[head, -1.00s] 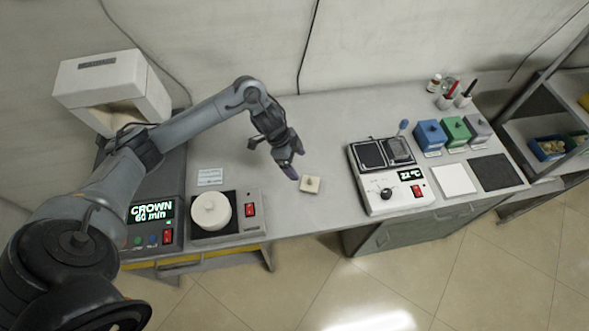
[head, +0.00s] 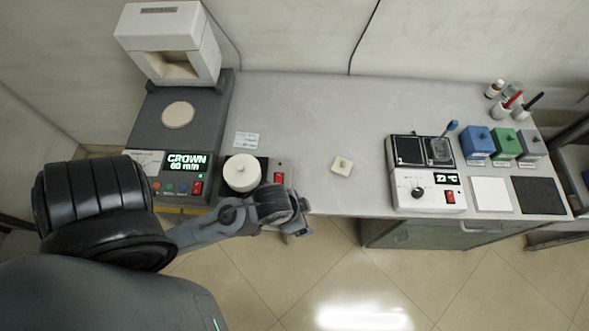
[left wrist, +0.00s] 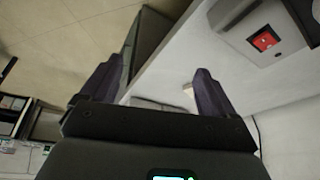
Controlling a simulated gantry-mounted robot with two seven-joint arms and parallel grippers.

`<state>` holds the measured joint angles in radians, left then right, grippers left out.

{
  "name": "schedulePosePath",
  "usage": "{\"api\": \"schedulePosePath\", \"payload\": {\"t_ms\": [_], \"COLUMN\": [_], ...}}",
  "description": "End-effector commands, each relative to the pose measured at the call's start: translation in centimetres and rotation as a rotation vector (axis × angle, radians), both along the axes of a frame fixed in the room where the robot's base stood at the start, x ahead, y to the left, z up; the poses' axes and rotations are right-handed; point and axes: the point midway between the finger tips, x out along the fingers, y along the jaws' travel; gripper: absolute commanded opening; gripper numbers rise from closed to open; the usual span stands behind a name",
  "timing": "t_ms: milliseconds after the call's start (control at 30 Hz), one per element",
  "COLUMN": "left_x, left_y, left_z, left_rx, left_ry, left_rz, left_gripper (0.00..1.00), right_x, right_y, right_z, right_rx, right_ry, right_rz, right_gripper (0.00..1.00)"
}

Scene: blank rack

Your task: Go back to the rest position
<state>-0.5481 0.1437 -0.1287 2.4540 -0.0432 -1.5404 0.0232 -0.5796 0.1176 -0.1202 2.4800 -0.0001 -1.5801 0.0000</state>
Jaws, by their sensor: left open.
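My left gripper (head: 297,232) is at the front edge of the bench in the head view, just right of the white round pot's device. It also shows in the left wrist view (left wrist: 152,92), with its two dark fingers spread apart and nothing between them. My left arm is folded in low at the left of the head view. A small cream block with a knob (head: 342,165) lies on the bench, apart from the gripper. My right gripper is not in view.
A hotplate device (head: 427,190), colored boxes (head: 477,140), a white pad and a dark pad stand right.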

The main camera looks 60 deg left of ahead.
Motion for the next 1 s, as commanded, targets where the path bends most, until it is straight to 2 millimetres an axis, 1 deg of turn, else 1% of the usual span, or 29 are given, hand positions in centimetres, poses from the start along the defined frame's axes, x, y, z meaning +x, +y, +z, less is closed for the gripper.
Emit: {"api": "schedulePosePath", "payload": {"t_ms": [33, 133, 433, 567, 667, 767, 867, 967, 1000], "left_x": [-0.8, -1.6, -1.6, -1.6, -1.6, -1.6, -1.6, -1.6, -1.6], "left_y": [0.1, 0.3, 0.3, 0.3, 0.3, 0.3, 0.3, 0.3, 0.3], "left_z": [0.1, 0.1, 0.2, 0.9, 2.1, 4.1, 6.7, 9.9, 11.3], "left_rx": [-0.01, -0.019, -0.019, -0.019, -0.019, -0.019, -0.019, -0.019, -0.019], "left_ry": [0.022, 0.044, 0.045, 0.044, 0.044, 0.044, 0.044, 0.045, 0.045], "left_rz": [0.021, 0.04, 0.04, 0.04, 0.04, 0.04, 0.04, 0.04, 0.04], "left_gripper": [0.89, 0.89, 0.89, 0.89, 0.89, 0.89, 0.89, 0.89, 0.89], "right_x": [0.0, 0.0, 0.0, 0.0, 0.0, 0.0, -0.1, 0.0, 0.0], "right_y": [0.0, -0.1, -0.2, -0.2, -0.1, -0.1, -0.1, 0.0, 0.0], "right_z": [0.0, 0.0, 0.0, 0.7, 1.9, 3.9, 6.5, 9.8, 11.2], "right_rx": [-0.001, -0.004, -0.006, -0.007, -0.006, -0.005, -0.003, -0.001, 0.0], "right_ry": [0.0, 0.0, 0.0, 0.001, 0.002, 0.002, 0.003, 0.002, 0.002], "right_rz": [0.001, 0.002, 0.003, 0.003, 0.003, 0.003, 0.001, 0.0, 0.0], "right_gripper": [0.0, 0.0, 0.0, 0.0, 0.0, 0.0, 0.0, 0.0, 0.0]}}
